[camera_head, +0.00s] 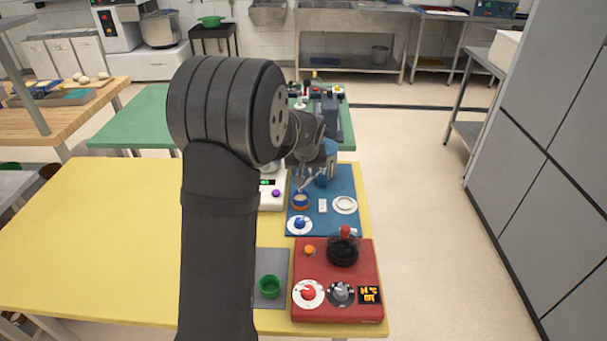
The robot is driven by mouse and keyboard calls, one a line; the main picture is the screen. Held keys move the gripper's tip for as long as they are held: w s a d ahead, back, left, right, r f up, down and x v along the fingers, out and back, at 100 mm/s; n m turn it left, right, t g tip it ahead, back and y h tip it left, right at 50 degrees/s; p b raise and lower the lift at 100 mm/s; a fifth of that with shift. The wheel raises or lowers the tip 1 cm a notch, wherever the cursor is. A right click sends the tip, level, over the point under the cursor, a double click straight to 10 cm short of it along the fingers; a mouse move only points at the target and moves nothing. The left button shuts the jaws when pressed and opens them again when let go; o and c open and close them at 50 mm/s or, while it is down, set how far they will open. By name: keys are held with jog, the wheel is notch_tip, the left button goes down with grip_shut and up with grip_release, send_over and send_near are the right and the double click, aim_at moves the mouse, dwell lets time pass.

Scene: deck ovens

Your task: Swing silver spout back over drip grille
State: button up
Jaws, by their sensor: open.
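My gripper (307,182) is small in the picture at the far part of the blue mat (333,223), beside a blue body (327,165). It is open, and its fingers sit just above and behind a small blue-rimmed cup (300,201). Thin silvery parts show around the fingers. I cannot tell which of them is the silver spout, or whether my gripper touches it. My wrist and arm cover much of this area. I cannot make out the drip grille.
A white device (272,194) with a green display stands left of the mat. The yellow table (90,230) is clear at left.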

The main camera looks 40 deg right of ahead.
jog(key=shift+x, duration=0.95)
grip_shut()
